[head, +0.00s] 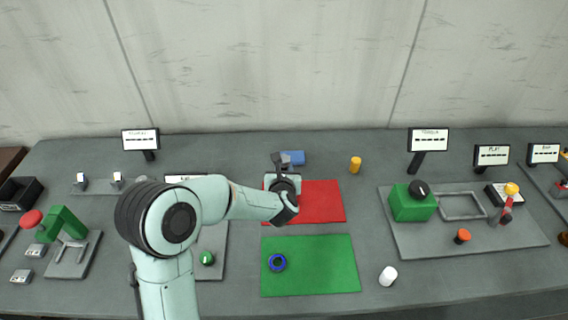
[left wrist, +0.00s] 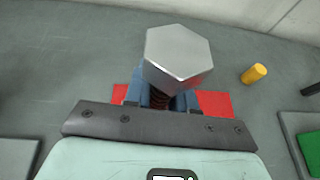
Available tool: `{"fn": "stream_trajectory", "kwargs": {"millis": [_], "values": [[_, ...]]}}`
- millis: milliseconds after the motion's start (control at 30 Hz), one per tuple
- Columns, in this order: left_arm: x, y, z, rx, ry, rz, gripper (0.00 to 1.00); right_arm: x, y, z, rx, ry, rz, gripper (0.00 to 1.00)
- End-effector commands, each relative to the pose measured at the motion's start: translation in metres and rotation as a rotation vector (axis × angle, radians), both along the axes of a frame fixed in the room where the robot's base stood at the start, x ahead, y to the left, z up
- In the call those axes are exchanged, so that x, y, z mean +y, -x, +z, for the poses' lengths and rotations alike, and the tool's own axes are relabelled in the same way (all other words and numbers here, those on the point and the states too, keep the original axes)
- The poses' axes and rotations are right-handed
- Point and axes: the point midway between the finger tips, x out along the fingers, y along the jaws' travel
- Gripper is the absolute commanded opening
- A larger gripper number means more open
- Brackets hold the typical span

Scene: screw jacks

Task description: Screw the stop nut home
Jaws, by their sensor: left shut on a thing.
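In the left wrist view a large silver hexagonal piece (left wrist: 178,55) fills the upper middle, with a dark reddish threaded shaft (left wrist: 160,99) below it. I cannot tell for certain whether it is the stop nut. My left gripper (left wrist: 163,103) has its bluish fingers on both sides of the shaft, just under the hexagon, and is shut on this piece. In the head view my left gripper (head: 282,172) is at the back of the red mat (head: 322,203), and the wrist hides most of what it holds. My right gripper is not in view.
A blue ring (head: 277,262) lies on the green mat (head: 325,268). A yellow cylinder (head: 355,164) stands to the right, a white one (head: 388,276) in front. A grey board (head: 465,235) carries a green block (head: 411,207).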

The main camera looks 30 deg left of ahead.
Motion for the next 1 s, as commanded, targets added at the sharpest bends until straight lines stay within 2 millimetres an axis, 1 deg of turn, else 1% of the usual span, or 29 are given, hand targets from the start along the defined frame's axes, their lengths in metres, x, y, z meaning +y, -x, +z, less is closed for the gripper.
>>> {"fn": "stream_trajectory", "kwargs": {"millis": [133, 433, 633, 667, 700, 733, 1000], "values": [[0.000, -0.001, -0.008, -0.009, -0.003, -0.001, 0.00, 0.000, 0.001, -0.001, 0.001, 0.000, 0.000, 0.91], [0.000, -0.001, -0.008, -0.011, -0.003, 0.000, 0.00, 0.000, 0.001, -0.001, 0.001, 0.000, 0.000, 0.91], [0.000, -0.001, -0.011, -0.011, -0.003, 0.000, 0.00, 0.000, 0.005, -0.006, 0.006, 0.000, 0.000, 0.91], [0.000, 0.000, -0.014, -0.002, -0.001, -0.001, 0.31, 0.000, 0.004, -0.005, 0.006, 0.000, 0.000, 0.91], [0.000, 0.000, -0.014, -0.002, -0.001, -0.001, 0.44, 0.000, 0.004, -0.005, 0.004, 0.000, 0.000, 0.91], [0.000, 0.000, -0.013, -0.002, 0.000, -0.001, 0.50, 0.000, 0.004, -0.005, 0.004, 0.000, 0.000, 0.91], [0.000, 0.000, -0.013, -0.002, -0.001, -0.001, 0.50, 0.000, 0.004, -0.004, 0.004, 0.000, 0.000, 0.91]]}}
